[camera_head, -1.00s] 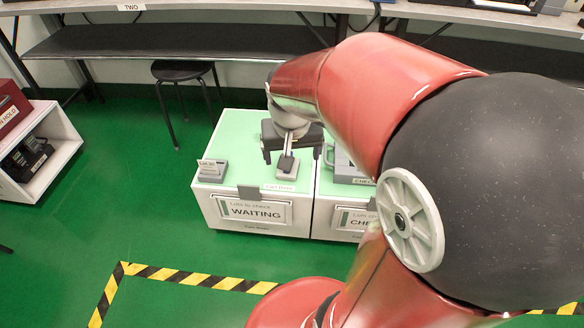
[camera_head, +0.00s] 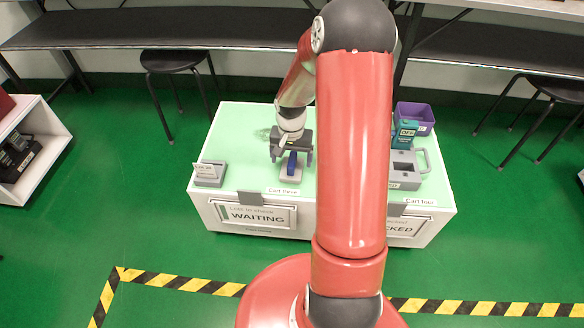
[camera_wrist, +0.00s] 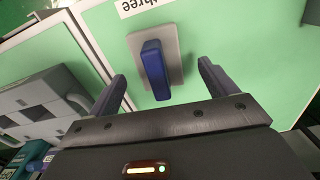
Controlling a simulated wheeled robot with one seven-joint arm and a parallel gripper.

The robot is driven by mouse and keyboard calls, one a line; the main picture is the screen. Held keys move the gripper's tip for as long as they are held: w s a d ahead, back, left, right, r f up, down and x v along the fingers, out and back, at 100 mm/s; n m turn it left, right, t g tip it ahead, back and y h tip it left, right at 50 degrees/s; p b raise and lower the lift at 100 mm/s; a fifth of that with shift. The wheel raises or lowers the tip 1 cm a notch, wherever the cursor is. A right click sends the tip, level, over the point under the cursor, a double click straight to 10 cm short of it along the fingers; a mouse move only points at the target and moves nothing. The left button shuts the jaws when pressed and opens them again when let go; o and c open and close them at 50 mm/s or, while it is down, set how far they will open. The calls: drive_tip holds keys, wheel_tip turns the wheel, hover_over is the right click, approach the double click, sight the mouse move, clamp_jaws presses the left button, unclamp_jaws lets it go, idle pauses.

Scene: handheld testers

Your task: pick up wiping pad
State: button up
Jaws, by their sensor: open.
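A blue block (camera_wrist: 154,70), which I take to be the handle of the wiping pad, stands on a flat grey plate (camera_wrist: 176,48) on the pale green cart top. In the head view the blue part (camera_head: 291,164) shows between my fingers, above the light grey plate (camera_head: 284,188) near the cart's front edge. My gripper (camera_head: 291,160) is open and points down over it. In the wrist view my open gripper (camera_wrist: 162,74) has one finger on each side of the blue block, with gaps to both. No contact shows.
A grey labelled stand (camera_head: 209,174) is at the cart's left. To the right are a grey caddy with a handle (camera_head: 407,170), a teal container (camera_head: 404,134) and a purple bin (camera_head: 416,116). A clear greenish object (camera_head: 263,133) lies behind my gripper. My arm hides the cart's middle.

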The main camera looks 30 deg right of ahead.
sight(292, 159)
wheel_tip(292, 159, down, 3)
drive_tip(key=shift+s+f, duration=0.1)
drive_tip(key=shift+s, duration=0.05)
drive_tip(key=shift+c, duration=0.4)
drive_tip(key=c, duration=1)
drive_tip(key=shift+c, duration=0.2)
wheel_tip(292, 159, up, 20)
drive_tip(key=p, duration=0.2)
